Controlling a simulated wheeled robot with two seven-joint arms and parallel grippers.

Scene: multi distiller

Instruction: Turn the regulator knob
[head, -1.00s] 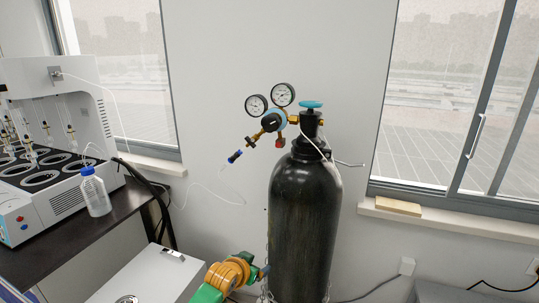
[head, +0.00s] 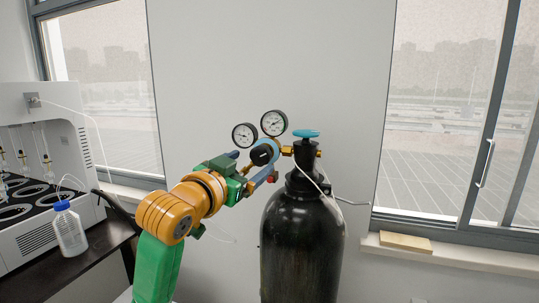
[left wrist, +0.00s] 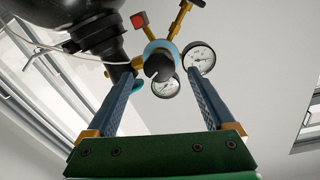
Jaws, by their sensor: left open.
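The regulator has a blue body and a black knob (head: 261,156), with brass fittings. It is mounted at the top of a black gas cylinder (head: 302,245). My left gripper (head: 254,164) is open and points at the regulator from the lower left. In the left wrist view, the black knob (left wrist: 158,67) shows between the two blue fingers of my left gripper (left wrist: 160,74), with a gap on each side. Neither finger is seen touching it. Two round gauges (head: 245,135) (head: 274,123) sit above the knob. My right gripper is not in view.
A blue valve handwheel (head: 306,134) tops the cylinder, and a thin white tube hangs from there. A distiller (head: 38,240) and a blue-capped bottle (head: 69,229) stand on a dark bench at left. A windowsill with a wooden block (head: 405,242) is at right.

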